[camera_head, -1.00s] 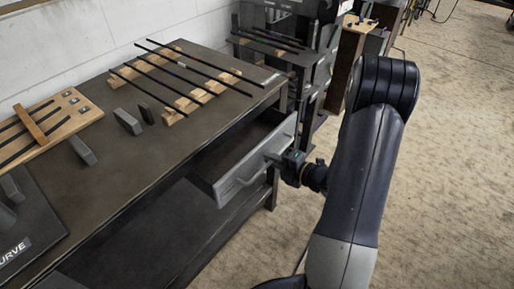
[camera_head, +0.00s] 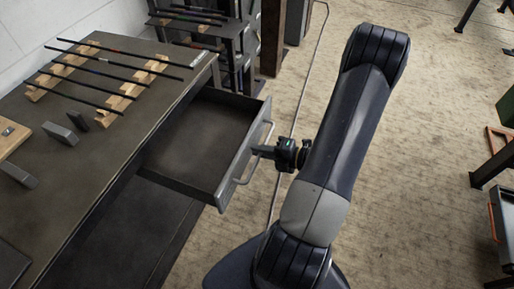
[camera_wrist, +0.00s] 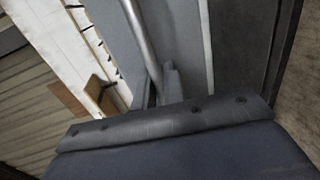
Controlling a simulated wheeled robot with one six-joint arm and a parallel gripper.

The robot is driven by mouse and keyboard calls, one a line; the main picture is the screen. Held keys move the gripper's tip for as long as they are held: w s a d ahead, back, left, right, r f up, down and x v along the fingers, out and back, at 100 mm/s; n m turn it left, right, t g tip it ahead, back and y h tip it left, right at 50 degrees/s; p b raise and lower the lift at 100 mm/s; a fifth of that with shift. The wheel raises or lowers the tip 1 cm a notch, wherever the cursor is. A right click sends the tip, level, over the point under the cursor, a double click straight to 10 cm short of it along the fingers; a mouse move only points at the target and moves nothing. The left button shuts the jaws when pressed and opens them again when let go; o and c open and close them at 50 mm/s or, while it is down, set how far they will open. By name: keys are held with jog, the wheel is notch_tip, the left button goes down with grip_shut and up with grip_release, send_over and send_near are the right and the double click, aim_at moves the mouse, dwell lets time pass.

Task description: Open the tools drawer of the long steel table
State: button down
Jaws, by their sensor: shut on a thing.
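The tools drawer (camera_head: 203,143) of the long steel table (camera_head: 98,165) stands pulled well out, and its inside looks empty. Its grey front has a bar handle (camera_head: 259,155). My gripper (camera_head: 263,151) is shut on the handle from the front.
Several dark rods (camera_head: 118,64) rest on wooden racks (camera_head: 127,93) on the tabletop. Grey blocks (camera_head: 62,137) lie near them. A dark shelf unit (camera_head: 215,40) stands beyond the table. The floor (camera_head: 420,170) to the right is mostly clear; metal stands are at its far right.

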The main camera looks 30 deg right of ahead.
jog(key=c, duration=1.6)
grip_release()
jog(key=v, duration=1)
jog(key=shift+s+d+r+p, duration=0.1)
jog(key=shift+s+d+p, duration=0.15)
jog(key=shift+s+p, duration=0.1)
jog(key=shift+w, duration=0.15)
jog(key=x, duration=1)
jog(key=shift+w+a+b, duration=0.2)
jog(key=shift+a+b, duration=0.05)
jog(key=shift+b, duration=0.1)
jog(key=shift+w+a, duration=0.1)
jog(key=shift+w, duration=0.1)
